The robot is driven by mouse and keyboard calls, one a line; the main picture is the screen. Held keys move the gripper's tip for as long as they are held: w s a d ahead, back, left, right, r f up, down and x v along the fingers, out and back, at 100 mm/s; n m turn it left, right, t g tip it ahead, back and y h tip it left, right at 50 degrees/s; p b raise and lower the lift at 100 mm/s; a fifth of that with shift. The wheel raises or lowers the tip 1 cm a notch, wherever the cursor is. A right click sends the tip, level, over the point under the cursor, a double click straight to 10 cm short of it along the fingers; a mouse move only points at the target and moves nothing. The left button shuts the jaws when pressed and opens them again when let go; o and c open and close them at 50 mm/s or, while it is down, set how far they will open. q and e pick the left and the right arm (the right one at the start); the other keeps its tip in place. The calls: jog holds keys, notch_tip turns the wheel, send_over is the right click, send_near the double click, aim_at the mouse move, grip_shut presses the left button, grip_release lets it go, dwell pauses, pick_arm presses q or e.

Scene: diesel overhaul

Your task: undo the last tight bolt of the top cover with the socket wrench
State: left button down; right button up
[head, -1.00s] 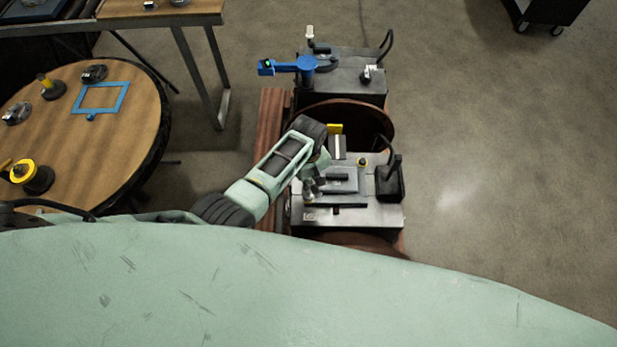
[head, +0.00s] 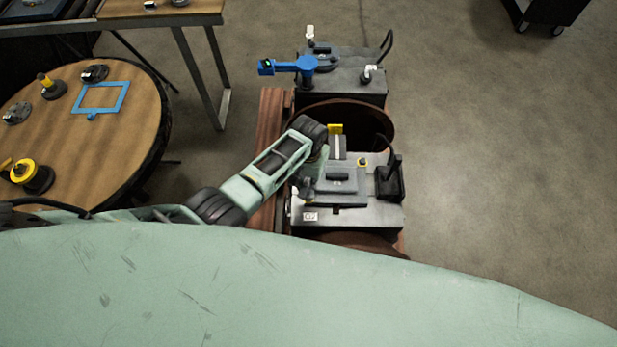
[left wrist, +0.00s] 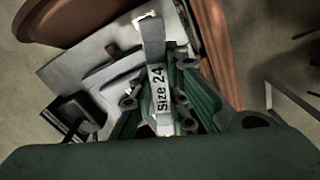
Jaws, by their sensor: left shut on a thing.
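The top cover (head: 345,187) is a grey plate with a dark handle on the front engine block. My left gripper (head: 308,190) is over the left part of this cover, pointing down. In the left wrist view my gripper (left wrist: 163,118) is shut on the socket wrench (left wrist: 157,75), a grey bar marked "Size 24" between the green fingers. Its far end extends over the block. I cannot tell whether its socket sits on a bolt; the arm and gripper hide that part. My right gripper is not in view.
A second block (head: 350,88) with a blue tool (head: 290,66) stands behind. A dark upright part (head: 390,178) rises at the front block's right. A round table (head: 140,125) with parts and a blue frame (head: 101,97) is at left.

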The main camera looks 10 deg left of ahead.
pick_arm(q)
jog(key=m, duration=0.4)
jog(key=shift+m, duration=2.1)
